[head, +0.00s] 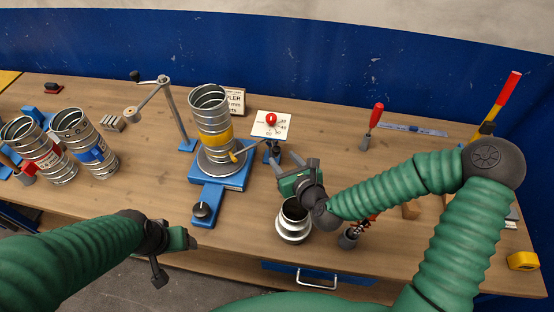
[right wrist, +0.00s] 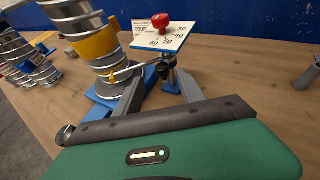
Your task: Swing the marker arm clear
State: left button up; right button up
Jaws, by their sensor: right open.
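A spiral metal duct (head: 211,115) with a yellow band stands on a round turntable on a blue base (head: 225,179). A thin marker arm (head: 248,149) with a yellow tip reaches from a small blue-footed post (head: 273,155) to the duct's lower side. The yellow tip also shows in the right wrist view (right wrist: 121,76), close against the duct; I cannot tell if it touches. My right gripper (head: 297,164) is open and empty, in front of the post; the post shows between its fingers (right wrist: 158,85). My left gripper (head: 172,250) is low, near the table's front edge; its jaw state is unclear.
A sign with a red knob (head: 271,118) stands above the post. A crank stand (head: 172,105) is left of the duct. Two banded ducts (head: 85,140) stand farther left. A metal collar (head: 292,222) sits below my right gripper. A red-handled tool (head: 372,125) stands right.

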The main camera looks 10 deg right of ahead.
aim_at(277, 150)
jog(key=x, duration=0.6)
jog(key=shift+w+d, duration=0.3)
jog(key=shift+s, duration=0.2)
jog(key=shift+s+r, duration=0.1)
jog(key=shift+r, duration=0.05)
jog(key=shift+c, duration=0.9)
jog(key=shift+a, duration=0.15)
jog(key=c, duration=0.5)
grip_shut()
